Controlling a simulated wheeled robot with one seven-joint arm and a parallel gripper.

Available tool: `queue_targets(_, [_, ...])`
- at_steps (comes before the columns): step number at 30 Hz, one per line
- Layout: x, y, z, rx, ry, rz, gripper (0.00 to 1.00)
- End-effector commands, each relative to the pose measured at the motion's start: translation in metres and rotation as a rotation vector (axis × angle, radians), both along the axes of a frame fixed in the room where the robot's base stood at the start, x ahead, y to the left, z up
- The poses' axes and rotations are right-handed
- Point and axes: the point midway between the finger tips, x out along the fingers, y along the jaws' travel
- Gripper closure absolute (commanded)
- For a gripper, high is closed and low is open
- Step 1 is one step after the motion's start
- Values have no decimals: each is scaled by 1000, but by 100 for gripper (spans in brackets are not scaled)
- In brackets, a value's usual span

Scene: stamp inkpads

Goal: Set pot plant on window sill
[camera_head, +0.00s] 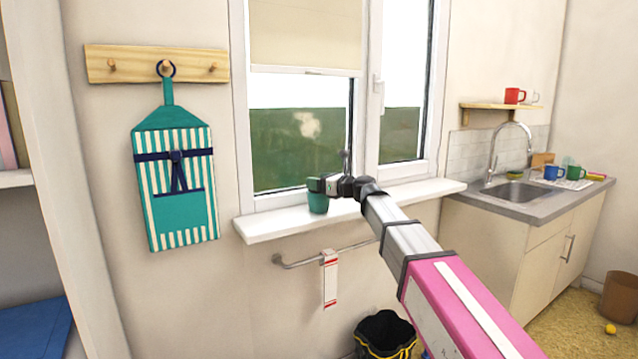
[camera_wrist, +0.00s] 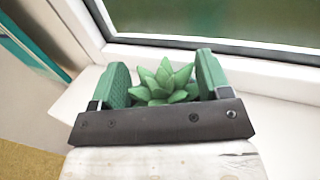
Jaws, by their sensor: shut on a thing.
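The pot plant shows in the head view as a small dark green pot (camera_head: 318,203) at the white window sill (camera_head: 275,225). In the wrist view its green succulent leaves (camera_wrist: 165,82) sit between the two green finger pads. My gripper (camera_head: 325,184) is shut on the pot plant; it also shows in the wrist view (camera_wrist: 163,80). The pot looks upright and over the left part of the sill. I cannot tell whether its base touches the sill. The pot's body is mostly hidden in the wrist view.
The window frame (camera_head: 240,110) rises just behind the sill. A towel rail (camera_head: 300,262) with a small towel (camera_head: 329,280) is below it. An apron (camera_head: 178,180) hangs at the left. The sill is clear to the right of my arm. A black bin (camera_head: 385,335) stands below.

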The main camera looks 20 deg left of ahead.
Motion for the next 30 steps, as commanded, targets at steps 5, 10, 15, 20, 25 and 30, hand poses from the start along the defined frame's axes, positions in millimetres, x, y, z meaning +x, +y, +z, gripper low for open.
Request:
queue_targets(5, [0,0,-2,1,0,0,88])
queue_targets(10, [0,0,-3,1,0,0,88])
queue_targets(15, [0,0,-4,0,-1,0,4])
queue_targets(20, [0,0,-4,0,0,0,4])
queue_targets(25, [-1,-2,-2,0,0,-1,4])
queue_targets(30, [-10,-26,-3,0,-1,-1,4])
